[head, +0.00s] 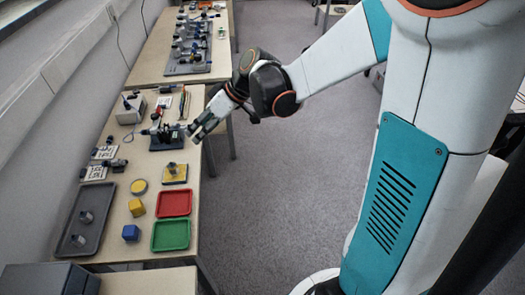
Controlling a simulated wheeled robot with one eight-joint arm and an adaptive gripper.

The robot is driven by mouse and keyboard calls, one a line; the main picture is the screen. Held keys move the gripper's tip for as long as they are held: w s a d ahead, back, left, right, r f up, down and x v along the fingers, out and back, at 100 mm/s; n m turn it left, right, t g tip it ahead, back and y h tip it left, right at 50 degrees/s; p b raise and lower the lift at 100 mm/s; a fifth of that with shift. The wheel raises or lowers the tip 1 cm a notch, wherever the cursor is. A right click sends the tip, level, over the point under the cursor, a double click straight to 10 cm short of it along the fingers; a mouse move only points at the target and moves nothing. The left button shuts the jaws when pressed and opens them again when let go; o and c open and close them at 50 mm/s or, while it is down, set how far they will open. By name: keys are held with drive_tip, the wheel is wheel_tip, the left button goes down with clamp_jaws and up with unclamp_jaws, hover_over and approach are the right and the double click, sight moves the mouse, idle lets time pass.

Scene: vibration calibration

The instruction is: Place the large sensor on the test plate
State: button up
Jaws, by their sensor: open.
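My gripper (199,127) is open at the table's right edge, just right of a dark green device (165,139) on a dark base. No object shows between its fingers. A grey tray (76,225) at the near left holds two small grey blocks, one farther back (86,215) and one nearer (78,240). They look like sensors; I cannot tell which is larger. A yellow square plate (182,180) with a small grey-blue piece upright on it lies nearer than the gripper. I cannot tell for sure which surface is the test plate.
Red (174,203) and green (171,235) trays lie at the near right edge. A yellow block (136,208), a blue cube (131,232) and a yellow disc (139,187) are close by. A white box (131,109) stands farther back. A second table (155,65) lies beyond.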

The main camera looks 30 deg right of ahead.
drive_tip(key=s+d+r+m+t+h, duration=0.1)
drive_tip(key=s+d+r+m+h, duration=0.1)
drive_tip(key=s, duration=0.5)
drive_tip(key=s+d+r+m+t+h, duration=0.1)
drive_tip(key=s+d+r+m+h, duration=0.1)
drive_tip(key=s, duration=0.5)
drive_tip(key=s+d+r+m+t+h, duration=0.1)
drive_tip(key=s+d+r+m+h, duration=0.1)
drive_tip(key=s, duration=0.5)
drive_tip(key=shift+d+r+m+h, duration=0.15)
drive_tip(key=shift+d+m+h, duration=0.35)
drive_tip(key=shift+d+m, duration=0.3)
